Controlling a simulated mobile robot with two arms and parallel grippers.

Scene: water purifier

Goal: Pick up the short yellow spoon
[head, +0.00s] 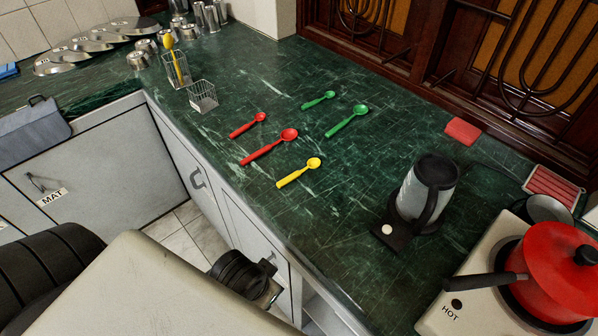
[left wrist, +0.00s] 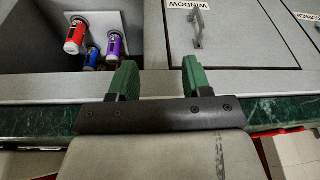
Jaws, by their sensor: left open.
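A yellow spoon (head: 298,172) lies flat on the green marble counter (head: 335,215). It is shorter than the longer red spoon (head: 268,146) beside it, and its bowl points up and right. Another yellow spoon (head: 178,64) stands upright in a wire holder (head: 176,75) at the back left. In the left wrist view my left gripper (left wrist: 158,80) is open and empty, its two green fingers apart near the grey counter edge and cabinet fronts. No spoon shows in that view. My left gripper's fingers cannot be made out in the head view. My right gripper is not in view.
A short red spoon (head: 248,125) and two green spoons (head: 318,100) (head: 346,121) lie near. An empty wire basket (head: 202,97) stands left. A kettle (head: 429,190) and a red pot (head: 560,275) on a stove stand right. Counter around the yellow spoon is clear.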

